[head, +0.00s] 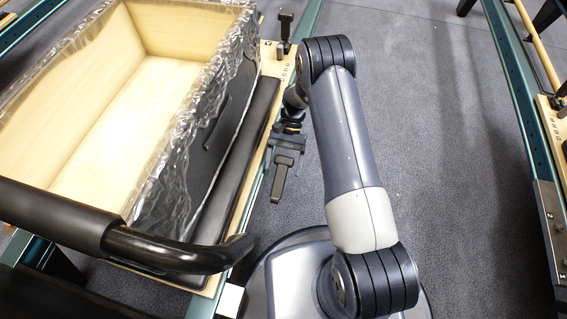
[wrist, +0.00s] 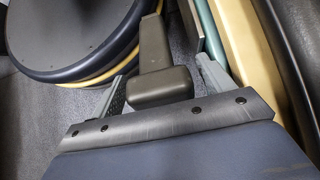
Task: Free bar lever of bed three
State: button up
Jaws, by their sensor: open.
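A dark bar lever (head: 281,180) stands out from the side of the bed rail on the left, in the head view. In the wrist view the lever (wrist: 153,40) runs away from me, with its thick block-shaped end (wrist: 160,87) nearest. My gripper (wrist: 166,62) is open, with one finger on each side of the lever. I cannot tell whether either finger touches it. In the head view my gripper (head: 288,143) is small and partly hidden by the arm. I can read no bed number.
A wooden box (head: 150,85) wrapped in clear film lies on the bed. A black curved bar (head: 150,248) crosses the near end. A second lever (head: 285,28) stands farther along the rail. Grey floor (head: 440,120) is clear to the right, up to another bed rail (head: 515,90).

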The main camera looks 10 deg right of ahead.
jog(key=p+v, duration=0.2)
jog(key=v, duration=0.8)
jog(key=shift+w+r, duration=0.25)
jog(key=shift+w, duration=0.05)
jog(key=b+x, duration=0.2)
jog(key=x, duration=0.8)
jog(key=shift+s+f, duration=0.25)
jog(key=shift+s, duration=0.1)
jog(key=shift+r, duration=0.2)
